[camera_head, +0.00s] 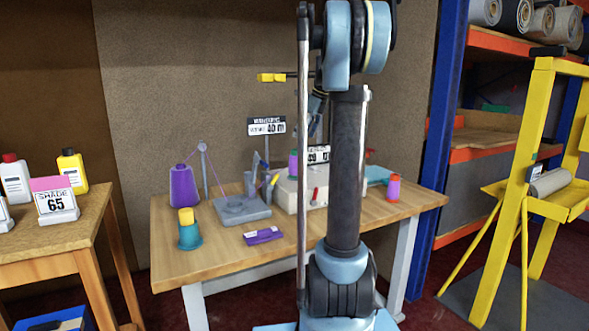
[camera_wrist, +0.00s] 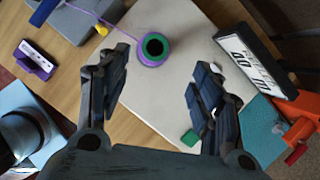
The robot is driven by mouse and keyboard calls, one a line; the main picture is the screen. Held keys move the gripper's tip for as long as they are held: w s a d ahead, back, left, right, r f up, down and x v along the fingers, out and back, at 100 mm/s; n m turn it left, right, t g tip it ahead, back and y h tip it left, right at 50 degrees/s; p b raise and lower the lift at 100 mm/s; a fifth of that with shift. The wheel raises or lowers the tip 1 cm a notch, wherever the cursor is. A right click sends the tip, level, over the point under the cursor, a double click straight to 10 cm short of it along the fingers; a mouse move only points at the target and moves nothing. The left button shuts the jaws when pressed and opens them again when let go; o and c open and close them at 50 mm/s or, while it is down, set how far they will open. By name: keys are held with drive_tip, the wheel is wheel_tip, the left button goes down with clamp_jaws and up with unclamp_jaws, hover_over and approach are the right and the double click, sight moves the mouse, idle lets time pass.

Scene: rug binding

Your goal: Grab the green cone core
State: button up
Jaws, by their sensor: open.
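The green cone core (camera_wrist: 154,46) shows in the wrist view as a green ring with a dark hole, seen from above, with purple around its lower edge. It stands on a pale flat surface. In the head view a small purple and green cone (camera_head: 293,163) stands on the pale machine, just left of my arm. My gripper (camera_wrist: 163,65) is open and empty in the wrist view. Its two fingers lie left and right of the core, which appears ahead between them, nearer the left finger. I cannot tell the exact height gap. In the head view my arm hides the machine's right part.
A number sign (camera_wrist: 252,66) stands right of the fingers.

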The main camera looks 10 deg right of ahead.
sight(292, 162)
drive_tip(key=x, duration=0.9)
drive_tip(key=shift+a+f, duration=0.2)
drive_tip(key=shift+f, duration=0.1)
drive_tip(key=shift+s+a+x, duration=0.1)
drive_tip(key=shift+a+x, duration=0.1)
drive_tip(key=shift+x, duration=1.1)
drive_tip(key=shift+s+a+x, duration=0.1)
drive_tip(key=shift+a+x, duration=0.05)
drive_tip(key=shift+x, duration=1.1)
drive_tip(key=c, duration=1.3)
drive_tip(key=shift+o, duration=0.2)
drive_tip(key=shift+r, duration=0.15)
